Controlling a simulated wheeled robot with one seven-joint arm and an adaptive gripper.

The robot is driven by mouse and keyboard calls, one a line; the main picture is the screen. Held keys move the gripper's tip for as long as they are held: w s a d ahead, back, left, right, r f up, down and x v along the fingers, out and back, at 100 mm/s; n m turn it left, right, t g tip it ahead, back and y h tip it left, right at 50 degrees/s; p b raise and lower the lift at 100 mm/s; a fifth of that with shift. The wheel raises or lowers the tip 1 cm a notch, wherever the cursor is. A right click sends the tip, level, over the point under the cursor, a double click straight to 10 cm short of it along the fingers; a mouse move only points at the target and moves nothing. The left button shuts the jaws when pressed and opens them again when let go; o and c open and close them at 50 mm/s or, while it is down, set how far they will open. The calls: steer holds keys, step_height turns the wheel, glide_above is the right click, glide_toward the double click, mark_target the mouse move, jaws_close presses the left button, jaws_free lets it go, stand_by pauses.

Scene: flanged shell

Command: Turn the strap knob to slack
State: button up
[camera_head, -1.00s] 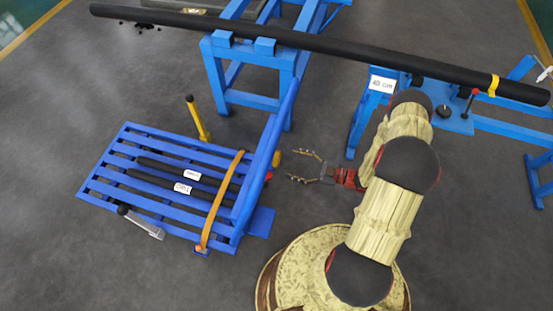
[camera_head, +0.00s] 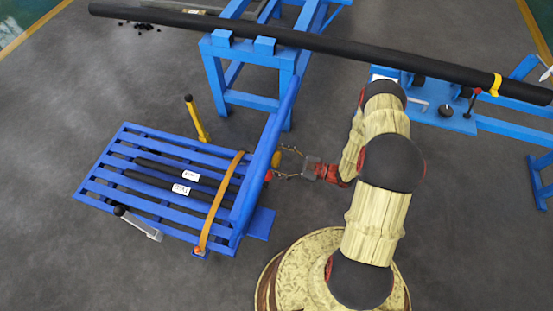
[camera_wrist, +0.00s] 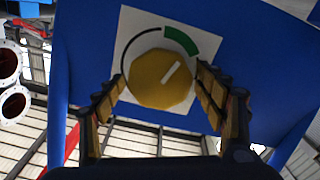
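The strap knob (camera_wrist: 152,84) is a yellow, many-sided disc with a white pointer line. It sits on a white dial plate (camera_wrist: 135,22) with a thin black arc and a thick green segment (camera_wrist: 181,40). The pointer slants up and right, toward the right end of the green segment. My gripper (camera_wrist: 160,73) has one finger on each side of the knob, open around it; contact cannot be made out. In the head view the knob (camera_head: 276,159) lies between the fingertips of my gripper (camera_head: 276,164). The orange strap (camera_head: 219,203) crosses the blue slatted rack.
The blue rack (camera_head: 128,149) holds black bars with white labels. A yellow post (camera_head: 197,119) and a grey lever with a black ball (camera_head: 140,223) stand beside it. A long black tube (camera_head: 350,53) lies across blue stands behind my arm. The floor at front left is clear.

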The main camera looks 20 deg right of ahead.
steer(key=shift+c, duration=1.2)
steer(key=c, duration=0.8)
steer(key=shift+c, duration=0.2)
